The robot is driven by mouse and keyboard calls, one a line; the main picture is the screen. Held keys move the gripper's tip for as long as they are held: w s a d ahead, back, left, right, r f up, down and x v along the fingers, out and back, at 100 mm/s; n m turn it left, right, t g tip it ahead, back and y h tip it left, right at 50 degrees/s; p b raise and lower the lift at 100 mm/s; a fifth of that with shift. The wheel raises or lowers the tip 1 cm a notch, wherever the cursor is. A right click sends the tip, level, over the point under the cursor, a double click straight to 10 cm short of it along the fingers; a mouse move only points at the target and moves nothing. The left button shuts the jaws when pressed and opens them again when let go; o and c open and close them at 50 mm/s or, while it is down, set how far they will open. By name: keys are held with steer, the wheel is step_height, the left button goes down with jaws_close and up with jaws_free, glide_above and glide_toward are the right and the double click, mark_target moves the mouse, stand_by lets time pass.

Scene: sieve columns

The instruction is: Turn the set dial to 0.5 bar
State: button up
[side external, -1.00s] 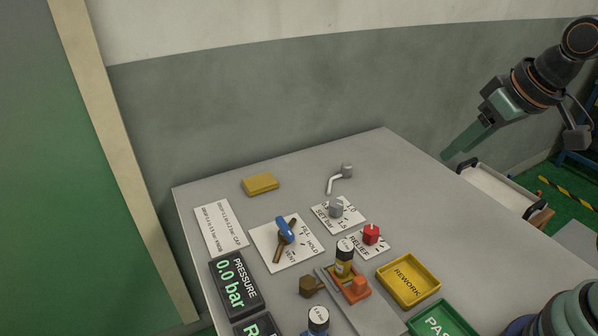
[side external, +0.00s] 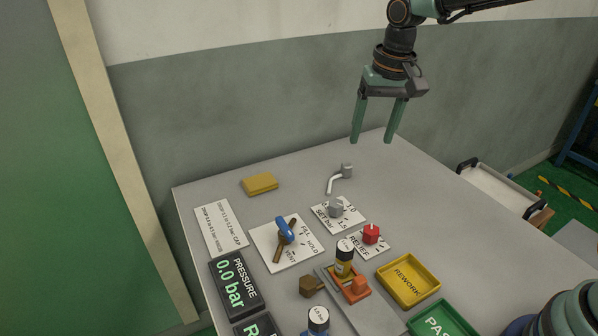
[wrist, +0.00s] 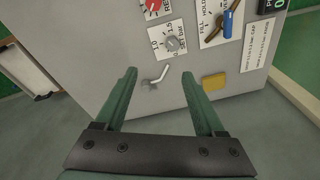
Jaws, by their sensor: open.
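The set dial (side external: 336,208) is a grey knob on a white plate (side external: 326,219) marked SET bar, with 1.0 and 1.5 legible. It also shows in the wrist view (wrist: 172,44), beyond the fingertips; its exact setting is too small to read. My gripper (side external: 371,140) is open and empty, fingers pointing down, high above the back of the table and apart from the dial. In the wrist view my gripper's two fingers (wrist: 159,75) are spread wide with a bent grey metal spout (wrist: 156,76) seen between them. The pressure display (side external: 233,284) reads 0.0 bar.
A red relief knob (side external: 371,233) sits close to the right of the dial. A blue-handled valve (side external: 285,232) is at its left. A yellow block (side external: 260,184), a yellow REWORK tray (side external: 408,280) and a capped column (side external: 344,260) stand around. The table's right rear is clear.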

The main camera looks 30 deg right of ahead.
steer(key=m+g, duration=0.1)
steer(key=m, duration=0.1)
glide_above(336, 203)
step_height(336, 203, down, 6)
steer(key=shift+g, duration=0.3)
step_height(336, 203, down, 13)
steer(key=shift+f, duration=0.2)
jaws_close()
